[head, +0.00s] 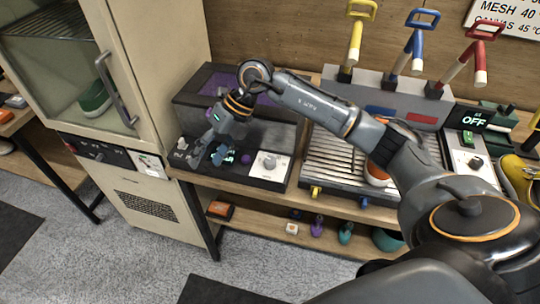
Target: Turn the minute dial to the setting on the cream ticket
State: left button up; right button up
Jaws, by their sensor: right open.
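My right gripper (207,157) is open, fingers pointing down over the left part of the dark front panel (263,183) of a purple-topped unit. It hides part of that panel, and I cannot tell whether it touches a knob. To its right, a round dial (269,163) sits on a white plate. I cannot tell which knob is the minute dial. My left gripper is not in view.
A cream cabinet (165,70) with a glass door and a green shoe (95,97) inside stands left. A slatted rack (330,160) and upright colored-handled tools stand right. A display (474,121) reads OFF. Small bottles (317,226) stand on the lower shelf.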

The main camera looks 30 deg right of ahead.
aim_at(270, 159)
jog(key=d+r+m+g+h, duration=0.1)
jog(key=d+r+m+h, duration=0.15)
jog(key=d+h, duration=0.95)
jog(key=d+f+y+p, duration=0.1)
jog(key=f, duration=0.3)
jog(key=d+f+y+p, duration=0.1)
jog(key=d+f+y, duration=0.1)
jog(key=f, duration=0.3)
jog(key=d+f+y+p, duration=0.1)
jog(key=d+f, duration=0.1)
jog(key=f, duration=0.2)
jog(key=shift+d+f+y, duration=0.1)
jog(key=shift+f+y, duration=0.1)
jog(key=shift+y, duration=0.2)
jog(key=shift+c, duration=0.4)
jog(key=c, duration=1.1)
